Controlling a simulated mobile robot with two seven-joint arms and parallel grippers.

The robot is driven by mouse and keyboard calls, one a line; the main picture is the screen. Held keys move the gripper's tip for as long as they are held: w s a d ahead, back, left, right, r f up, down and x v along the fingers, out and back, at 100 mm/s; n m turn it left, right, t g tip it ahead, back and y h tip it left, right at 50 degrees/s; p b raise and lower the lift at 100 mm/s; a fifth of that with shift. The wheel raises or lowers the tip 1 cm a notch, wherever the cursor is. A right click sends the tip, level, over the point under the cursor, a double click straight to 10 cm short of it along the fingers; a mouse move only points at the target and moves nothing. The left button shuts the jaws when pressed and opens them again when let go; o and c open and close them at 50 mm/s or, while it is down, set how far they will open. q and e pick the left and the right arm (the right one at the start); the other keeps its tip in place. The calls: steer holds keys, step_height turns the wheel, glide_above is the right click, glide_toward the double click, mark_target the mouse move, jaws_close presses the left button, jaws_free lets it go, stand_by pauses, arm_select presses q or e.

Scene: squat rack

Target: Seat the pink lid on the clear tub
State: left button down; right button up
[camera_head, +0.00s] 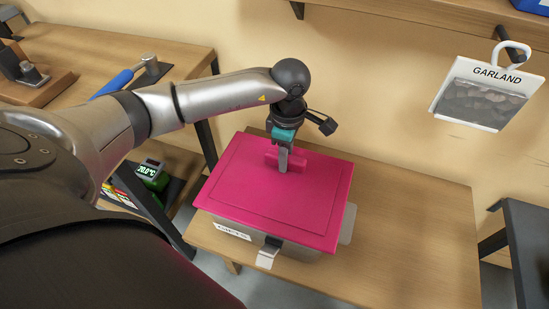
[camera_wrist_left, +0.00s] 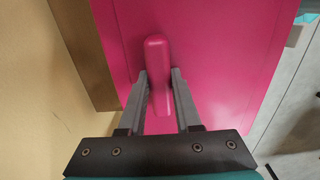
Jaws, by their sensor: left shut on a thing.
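The pink lid (camera_head: 250,205) is a wide flat rectangle with a raised bar handle (camera_wrist_left: 158,52) in its middle. It lies level over the clear tub (camera_head: 301,249), whose front wall shows below the lid's front edge. I cannot tell whether the lid rests fully on the rim all round. My left gripper (camera_head: 283,164) comes down from above and is shut on the lid's handle. In the left wrist view the two fingers of the left gripper (camera_wrist_left: 159,75) stand on either side of the handle. My right gripper is not in view.
The tub stands on a wooden table (camera_head: 420,240), clear to the right. A wall is behind. A garland pack (camera_head: 485,100) hangs at upper right. A blue-handled tool (camera_head: 115,82) lies on the left bench. A green device (camera_head: 151,175) sits below.

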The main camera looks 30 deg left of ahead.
arm_select(q)
steer(key=shift+f+b, duration=0.35)
steer(key=shift+f, duration=0.1)
stand_by(0.4)
steer(key=c, duration=0.5)
jaws_free()
step_height(320, 180, up, 15)
steer(key=p, duration=0.4)
steer(key=shift+r+p, duration=0.15)
steer(key=shift+p, duration=0.25)
